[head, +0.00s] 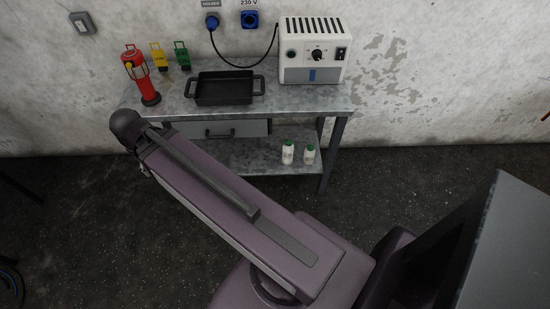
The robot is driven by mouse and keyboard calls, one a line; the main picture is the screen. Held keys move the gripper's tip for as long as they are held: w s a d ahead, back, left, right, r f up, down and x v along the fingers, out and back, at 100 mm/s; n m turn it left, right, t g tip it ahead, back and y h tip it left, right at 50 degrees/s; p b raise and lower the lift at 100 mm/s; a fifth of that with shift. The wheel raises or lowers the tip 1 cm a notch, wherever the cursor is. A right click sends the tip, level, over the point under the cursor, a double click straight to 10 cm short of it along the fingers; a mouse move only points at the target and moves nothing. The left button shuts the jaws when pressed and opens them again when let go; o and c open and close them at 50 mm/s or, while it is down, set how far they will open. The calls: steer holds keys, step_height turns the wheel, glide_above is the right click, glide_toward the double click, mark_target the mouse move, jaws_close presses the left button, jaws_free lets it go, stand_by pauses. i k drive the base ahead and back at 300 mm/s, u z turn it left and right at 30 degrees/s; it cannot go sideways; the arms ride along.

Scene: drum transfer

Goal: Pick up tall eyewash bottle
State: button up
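Two white bottles with green caps stand upright side by side on the lower shelf of the metal workbench. The left bottle (288,153) looks taller and is the tall eyewash bottle as far as I can tell. The right bottle (309,156) looks a little shorter. A small gap seems to lie between them. My purple arm crosses the middle of the head view, in front of the bench and to the left of the bottles. My gripper does not show in this view.
Floor is clear at right.

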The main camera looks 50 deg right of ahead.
mark_target(288, 147)
steer(key=u, duration=0.25)
steer(key=k, duration=1.75)
steer(key=z, duration=0.85)
steer(key=i, duration=1)
steer(key=u, duration=0.1)
